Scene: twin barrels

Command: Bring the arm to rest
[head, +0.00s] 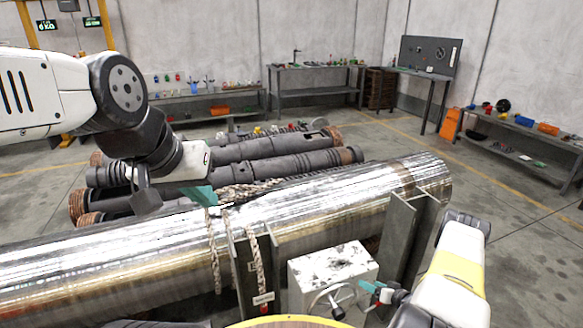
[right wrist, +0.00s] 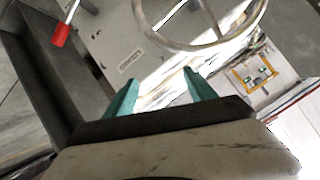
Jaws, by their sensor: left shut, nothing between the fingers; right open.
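My left gripper (head: 203,196) has teal fingertips and is over the top of a long shiny metal barrel (head: 345,200), near a rope (head: 213,250) draped over it. Its fingers are shut with nothing visible between them. My right gripper (head: 374,288) is low at the right, beside a worn white box (head: 330,264) with a handwheel (head: 318,300). In the right wrist view its two teal fingers (right wrist: 160,93) are spread apart and empty. The handwheel rim (right wrist: 205,48) shows beyond the fingertips; I cannot tell the exact gap.
A red-tipped lever (right wrist: 60,36) is at the upper left of the right wrist view. Dark pipes (head: 265,150) lie behind the barrel. Grey supports (head: 405,235) stand by the barrel. Workbenches (head: 315,90) line the walls, with open floor before them.

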